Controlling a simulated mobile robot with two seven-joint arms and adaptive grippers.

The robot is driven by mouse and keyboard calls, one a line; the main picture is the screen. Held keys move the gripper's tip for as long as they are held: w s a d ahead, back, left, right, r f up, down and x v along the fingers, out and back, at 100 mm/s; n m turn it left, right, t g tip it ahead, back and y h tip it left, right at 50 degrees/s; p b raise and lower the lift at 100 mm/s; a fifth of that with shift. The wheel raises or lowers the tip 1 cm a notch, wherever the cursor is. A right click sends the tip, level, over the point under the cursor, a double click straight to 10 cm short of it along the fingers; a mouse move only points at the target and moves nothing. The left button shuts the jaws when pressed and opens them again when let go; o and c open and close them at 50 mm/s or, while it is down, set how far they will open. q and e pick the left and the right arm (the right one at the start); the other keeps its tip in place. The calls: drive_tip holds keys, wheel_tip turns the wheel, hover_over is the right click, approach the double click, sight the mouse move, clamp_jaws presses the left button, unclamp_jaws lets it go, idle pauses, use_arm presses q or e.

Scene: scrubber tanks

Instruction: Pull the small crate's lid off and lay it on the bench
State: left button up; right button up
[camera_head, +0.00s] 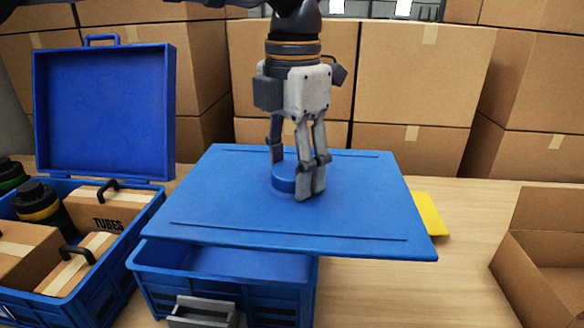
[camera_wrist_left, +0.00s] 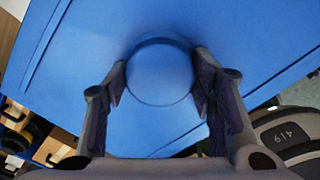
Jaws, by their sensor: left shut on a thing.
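The small crate (camera_head: 225,292) is blue and stands on the bench (camera_head: 460,275) with its near part open. Its lid (camera_head: 350,215) is a flat blue panel with a round knob (camera_head: 284,180) in the middle. The lid sits above the crate and reaches well past its right side. My left gripper (camera_head: 298,185) comes down from above and is shut on the knob. In the left wrist view the knob (camera_wrist_left: 160,72) lies between the two fingers. My right gripper is not in view.
At left stands an open blue case (camera_head: 105,110) with its lid up, holding cartons and a black-and-yellow bottle (camera_head: 40,205). A yellow item (camera_head: 430,214) lies partly under the lid's right edge. An open cardboard box (camera_head: 545,255) is at right. Stacked cartons (camera_head: 415,80) line the back.

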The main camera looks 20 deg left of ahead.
sight(293, 169)
use_arm(q)
drive_tip(key=shift+r, duration=0.2)
drive_tip(key=shift+r+p, duration=0.35)
drive_tip(key=shift+r, duration=2.2)
